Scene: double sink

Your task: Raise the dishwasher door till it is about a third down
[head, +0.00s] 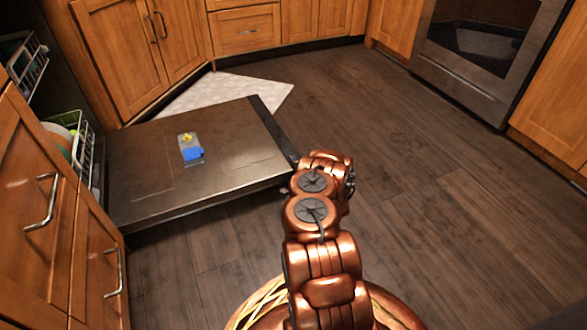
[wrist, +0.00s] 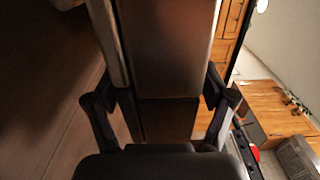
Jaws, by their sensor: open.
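The dishwasher door (head: 230,135) is down and lies about flat, inner face up, with a blue and yellow detergent cup (head: 191,150) on it. My copper arm reaches to the door's right outer edge and hides most of my gripper in the head view. In the wrist view my gripper (wrist: 168,88) is open, with one dark finger on each side of the door's metal edge (wrist: 165,45). The door lies between the fingers; I cannot tell whether either finger touches it.
The dishwasher racks (head: 82,150) with dishes show at the left. Wooden drawers (head: 45,210) stand near the door's hinge side. A light mat (head: 225,90) lies behind the door. The dark wood floor (head: 400,180) is clear to the right, up to the oven (head: 480,65).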

